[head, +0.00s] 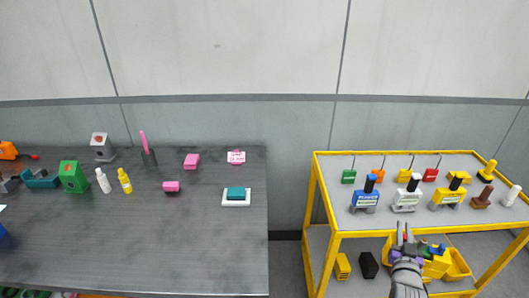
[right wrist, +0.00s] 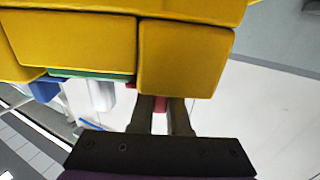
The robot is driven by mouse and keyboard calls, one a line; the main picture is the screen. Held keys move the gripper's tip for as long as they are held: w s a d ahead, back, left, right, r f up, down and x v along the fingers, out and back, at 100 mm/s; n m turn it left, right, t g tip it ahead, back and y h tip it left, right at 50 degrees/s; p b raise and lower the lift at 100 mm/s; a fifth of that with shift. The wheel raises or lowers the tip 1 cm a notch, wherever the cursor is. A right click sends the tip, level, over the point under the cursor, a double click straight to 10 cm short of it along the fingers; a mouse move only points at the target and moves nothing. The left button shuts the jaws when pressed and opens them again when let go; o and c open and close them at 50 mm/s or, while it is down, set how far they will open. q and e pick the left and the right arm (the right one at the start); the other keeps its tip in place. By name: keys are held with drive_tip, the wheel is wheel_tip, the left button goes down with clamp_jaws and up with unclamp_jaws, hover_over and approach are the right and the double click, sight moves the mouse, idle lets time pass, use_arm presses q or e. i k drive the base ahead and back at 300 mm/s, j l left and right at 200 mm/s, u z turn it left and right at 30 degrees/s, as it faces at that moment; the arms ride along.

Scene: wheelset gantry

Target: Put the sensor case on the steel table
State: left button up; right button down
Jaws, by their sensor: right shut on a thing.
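The steel table (head: 215,245) is the dark grey top filling the left of the head view. My right gripper (head: 403,232) is at the front of the yellow-framed cart, over its lower shelf. In the right wrist view, its fingers (right wrist: 164,118) are shut on a small red thing (right wrist: 160,104), mostly hidden. Large yellow blocks (right wrist: 185,58) cover the area past the fingertips. I cannot tell whether the red thing is the sensor case. My left gripper is not in view.
The cart (head: 320,232) carries several coloured devices on top. A yellow bin (head: 457,264) with mixed parts is on its lower shelf. On the steel table stand a green block (head: 72,177), bottles, pink blocks and a teal case (head: 235,193). Its front right is clear.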

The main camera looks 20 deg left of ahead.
sight(119, 242)
drive_tip(key=k+j+u, duration=0.1)
drive_tip(key=j+u, duration=0.2)
drive_tip(key=j, duration=0.45)
drive_tip(key=j+u, duration=0.3)
drive_tip(key=j, duration=2.6)
drive_tip(key=u, duration=0.05)
